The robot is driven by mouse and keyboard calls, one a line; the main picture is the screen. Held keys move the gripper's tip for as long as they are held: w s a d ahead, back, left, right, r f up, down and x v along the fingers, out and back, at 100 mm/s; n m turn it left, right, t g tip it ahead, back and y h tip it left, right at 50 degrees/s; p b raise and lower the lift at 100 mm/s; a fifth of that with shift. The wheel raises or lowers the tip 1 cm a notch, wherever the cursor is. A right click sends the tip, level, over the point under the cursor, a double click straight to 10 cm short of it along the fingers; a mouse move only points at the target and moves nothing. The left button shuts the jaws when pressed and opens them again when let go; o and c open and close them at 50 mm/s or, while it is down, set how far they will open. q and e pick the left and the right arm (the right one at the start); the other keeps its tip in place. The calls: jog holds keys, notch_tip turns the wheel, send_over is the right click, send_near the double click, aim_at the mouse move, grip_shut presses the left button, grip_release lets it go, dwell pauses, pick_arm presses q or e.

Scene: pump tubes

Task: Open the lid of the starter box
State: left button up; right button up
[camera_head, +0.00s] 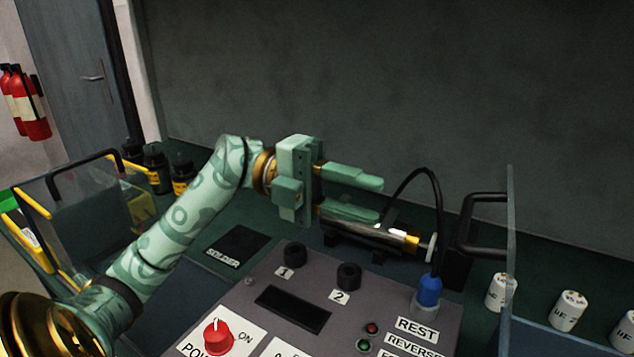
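My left gripper (380,199) is open, with two pale green fingers pointing right and a clear gap between them. It is above the back of the grey control panel, and nothing shows between its fingers. No label names the starter box. At the right, a clear upright panel (510,245) with a black handle (484,224) stands beside the control panel, right of my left gripper and apart from it. At the left, another clear panel (75,200) with a black handle stands among yellow-edged parts. I cannot tell which belongs to the starter box. My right gripper is not in view.
The control panel (255,318) carries a red knob (218,337) and black sockets. A dark cylinder (370,240) lies just below the gripper, near a blue plug (429,290) with a black cable. Several white containers (569,310) stand at right, black bottles (157,168) at left.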

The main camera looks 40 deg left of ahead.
pick_arm(q)
jog(key=v, duration=0.6)
jog(key=shift+p, duration=0.3)
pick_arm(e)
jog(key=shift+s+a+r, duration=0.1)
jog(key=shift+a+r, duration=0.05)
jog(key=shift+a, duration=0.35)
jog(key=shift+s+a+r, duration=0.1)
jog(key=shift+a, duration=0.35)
pick_arm(q)
jog(key=shift+d, duration=0.1)
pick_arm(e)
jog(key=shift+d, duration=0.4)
